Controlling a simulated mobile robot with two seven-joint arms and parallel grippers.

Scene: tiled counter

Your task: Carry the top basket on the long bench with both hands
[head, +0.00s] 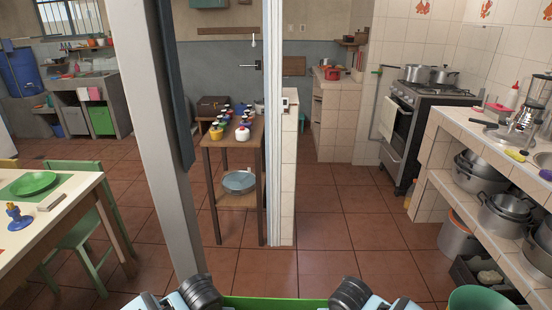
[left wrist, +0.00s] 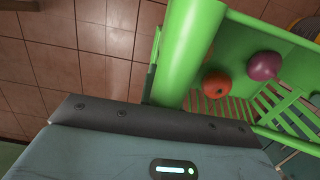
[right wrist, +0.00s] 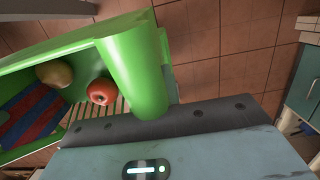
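A green basket (head: 275,302) shows only as a strip at the bottom of the head view, between my two hands. In the left wrist view its thick end rim (left wrist: 190,60) is at my left gripper (left wrist: 160,92), which appears shut on it; an orange-red round item (left wrist: 216,84) and a purple one (left wrist: 264,66) lie inside. In the right wrist view its other end rim (right wrist: 135,65) is at my right gripper (right wrist: 155,98), which also appears shut on it; a red round item (right wrist: 101,91) and a brownish one (right wrist: 55,73) lie inside. Fingertips are mostly hidden.
A narrow wooden table (head: 222,141) with several jars stands ahead, beside a post (head: 160,150). A dining table (head: 60,207) and green chair (head: 85,235) are left. A tiled counter (head: 455,135) with pots is right. Tiled floor (head: 360,225) is clear between.

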